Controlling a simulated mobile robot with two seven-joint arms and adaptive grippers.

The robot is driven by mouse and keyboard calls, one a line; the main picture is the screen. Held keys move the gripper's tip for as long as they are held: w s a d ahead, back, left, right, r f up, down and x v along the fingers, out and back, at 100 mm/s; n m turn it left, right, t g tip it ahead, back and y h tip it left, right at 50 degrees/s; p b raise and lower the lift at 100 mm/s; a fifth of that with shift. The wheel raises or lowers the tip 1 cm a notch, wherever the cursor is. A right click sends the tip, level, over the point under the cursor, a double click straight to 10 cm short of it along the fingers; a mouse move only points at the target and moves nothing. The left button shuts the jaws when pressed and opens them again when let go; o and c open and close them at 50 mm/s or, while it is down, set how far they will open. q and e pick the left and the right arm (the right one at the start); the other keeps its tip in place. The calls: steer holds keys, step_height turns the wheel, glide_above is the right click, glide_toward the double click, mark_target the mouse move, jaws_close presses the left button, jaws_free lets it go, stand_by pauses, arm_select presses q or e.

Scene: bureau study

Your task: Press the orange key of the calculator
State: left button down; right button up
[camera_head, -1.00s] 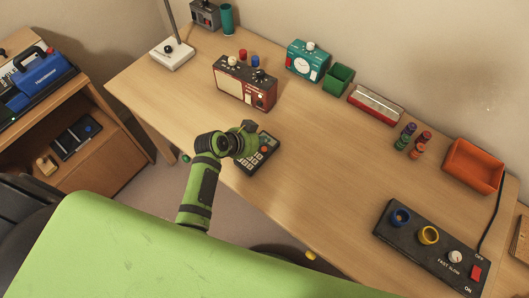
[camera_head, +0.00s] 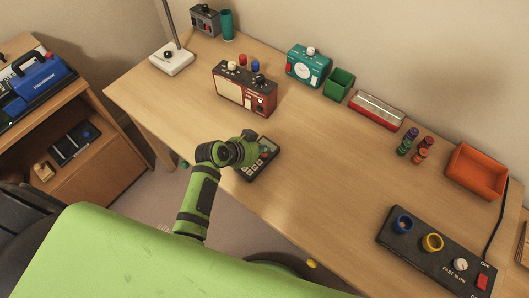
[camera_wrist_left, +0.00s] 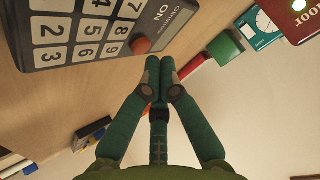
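The dark calculator (camera_head: 257,167) lies on the desk near its front edge. In the left wrist view the calculator (camera_wrist_left: 88,57) fills the upper left, with pale number keys and its ON label showing. Its orange key (camera_wrist_left: 141,45) is a round reddish-orange button at the side facing my fingers. My left gripper (camera_head: 249,145) is over the left side of the calculator and hides part of it. In the left wrist view the green fingertips of my left gripper (camera_wrist_left: 160,70) are together with nothing between them, just beside the orange key in the picture; contact cannot be told. My right gripper is not in view.
A red radio-like box (camera_head: 245,90) stands behind the calculator. A teal timer box (camera_head: 308,66), green bin (camera_head: 339,84) and red-and-silver box (camera_head: 376,110) stand along the back. A black switch panel (camera_head: 435,250) is at right. The desk between is clear.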

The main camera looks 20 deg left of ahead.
mark_target(262, 155)
arm_select(q)
steer(key=shift+f, duration=0.1)
stand_by(0.6)
steer(key=shift+f+b, duration=0.3)
steer(key=shift+f, duration=0.15)
stand_by(0.4)
steer(key=shift+r+p, duration=0.55)
step_height(262, 155, up, 6)
steer(key=p, duration=0.6)
steer(key=shift+r, duration=0.1)
steer(key=c, duration=2)
jaws_free()
